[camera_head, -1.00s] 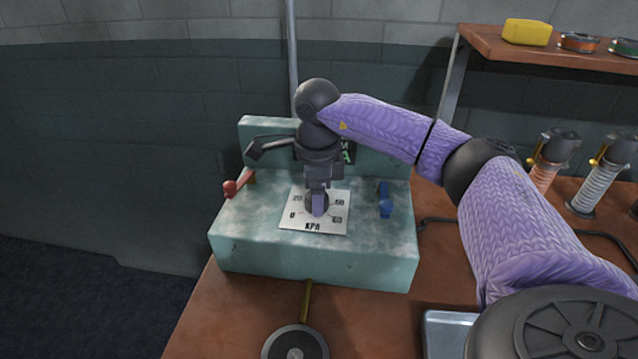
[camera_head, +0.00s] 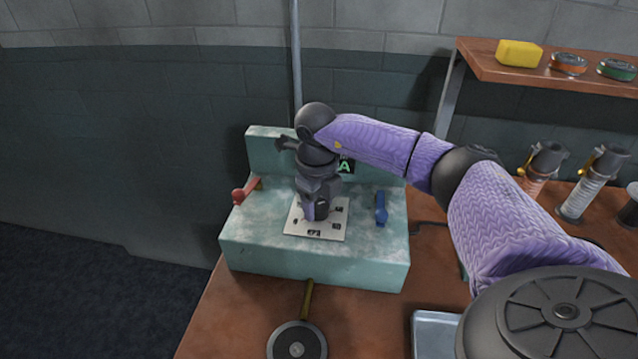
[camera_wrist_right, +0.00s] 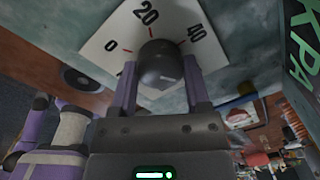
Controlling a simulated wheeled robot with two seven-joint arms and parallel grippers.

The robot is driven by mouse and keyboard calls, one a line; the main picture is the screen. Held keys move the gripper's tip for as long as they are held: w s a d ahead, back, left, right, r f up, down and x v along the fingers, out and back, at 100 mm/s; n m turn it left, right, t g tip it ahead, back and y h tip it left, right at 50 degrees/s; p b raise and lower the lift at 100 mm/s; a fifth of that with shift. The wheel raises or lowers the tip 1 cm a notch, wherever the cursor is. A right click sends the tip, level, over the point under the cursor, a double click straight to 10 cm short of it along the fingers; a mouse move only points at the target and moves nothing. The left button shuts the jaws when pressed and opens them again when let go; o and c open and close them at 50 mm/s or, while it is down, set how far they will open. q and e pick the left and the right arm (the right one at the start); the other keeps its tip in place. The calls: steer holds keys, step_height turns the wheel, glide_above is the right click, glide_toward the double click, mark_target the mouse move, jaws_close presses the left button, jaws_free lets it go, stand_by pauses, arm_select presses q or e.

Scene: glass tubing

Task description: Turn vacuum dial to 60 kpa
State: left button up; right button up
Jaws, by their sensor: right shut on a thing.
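The right wrist view shows the numbers 0, 20 and 40 on the plate (camera_wrist_right: 112,38). My right gripper (camera_head: 315,210) reaches down onto the dial from above, shut on the knob with one purple finger on each side. The gripper hides much of the knob in the head view, and I cannot tell which number it points to. My left gripper is not in view.
A red lever (camera_head: 245,190) is left of the plate and a blue lever (camera_head: 381,208) is right of it. A display with green letters (camera_head: 346,166) is behind my arm. A round disc (camera_head: 297,342) lies in front of the box.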

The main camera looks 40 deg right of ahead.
mark_target(317, 205)
stand_by(0.6)
steer(key=o, duration=1.3)
step_height(317, 205, up, 10)
steer(key=shift+a+p, duration=0.15)
steer(key=shift+p, duration=0.9)
